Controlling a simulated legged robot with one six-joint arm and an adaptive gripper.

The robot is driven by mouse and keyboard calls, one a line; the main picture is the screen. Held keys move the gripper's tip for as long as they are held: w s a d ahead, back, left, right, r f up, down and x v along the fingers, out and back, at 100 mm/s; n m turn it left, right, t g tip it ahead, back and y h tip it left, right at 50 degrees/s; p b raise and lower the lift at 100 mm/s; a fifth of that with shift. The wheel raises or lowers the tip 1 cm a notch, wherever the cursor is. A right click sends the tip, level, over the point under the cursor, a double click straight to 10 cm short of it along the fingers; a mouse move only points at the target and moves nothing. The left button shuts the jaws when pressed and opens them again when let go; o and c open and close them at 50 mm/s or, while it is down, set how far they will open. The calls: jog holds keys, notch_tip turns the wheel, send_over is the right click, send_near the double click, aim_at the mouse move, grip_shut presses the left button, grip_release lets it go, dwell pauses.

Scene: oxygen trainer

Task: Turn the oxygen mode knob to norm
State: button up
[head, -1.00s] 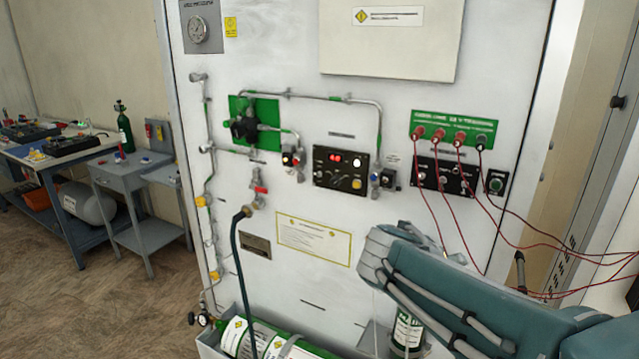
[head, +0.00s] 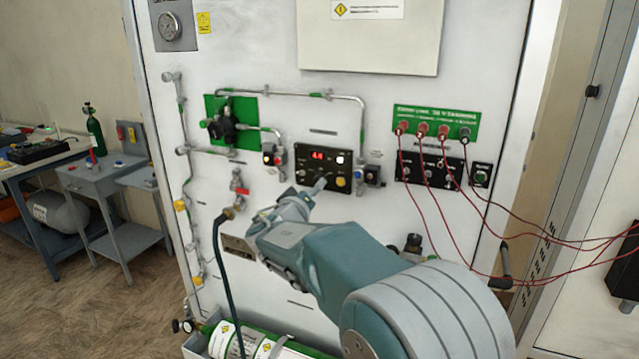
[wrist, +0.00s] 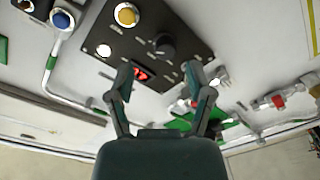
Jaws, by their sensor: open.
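The black control panel (head: 331,168) on the white board has a lit red display, a white light and a yellow knob (head: 341,181). In the wrist view the panel appears turned around, and a round black knob (wrist: 163,45) stands near the red display (wrist: 140,73). I cannot read the labels, so I cannot tell its setting. My gripper (head: 319,184) reaches up to the lower part of the panel and hides some of it. In the wrist view my gripper (wrist: 160,73) is open, its fingers apart, with the black knob beyond and between the tips. Contact does not show.
Metal pipes and a blue-capped valve (wrist: 62,19) flank the panel. Red cables (head: 425,215) hang from a green terminal strip (head: 437,122) to the right. A dark hose (head: 221,270) hangs at the left, above a green cylinder (head: 265,340).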

aim_at(316, 182)
jog(key=w, duration=0.4)
jog(key=shift+w+a+f, duration=0.15)
jog(key=shift+w+a, duration=0.05)
jog(key=shift+a, duration=0.1)
jog(key=shift+w+d, duration=0.15)
jog(key=shift+d, duration=0.55)
jog(key=c, duration=0.7)
jog(key=shift+a, duration=0.1)
grip_shut()
jog(key=shift+a, duration=0.15)
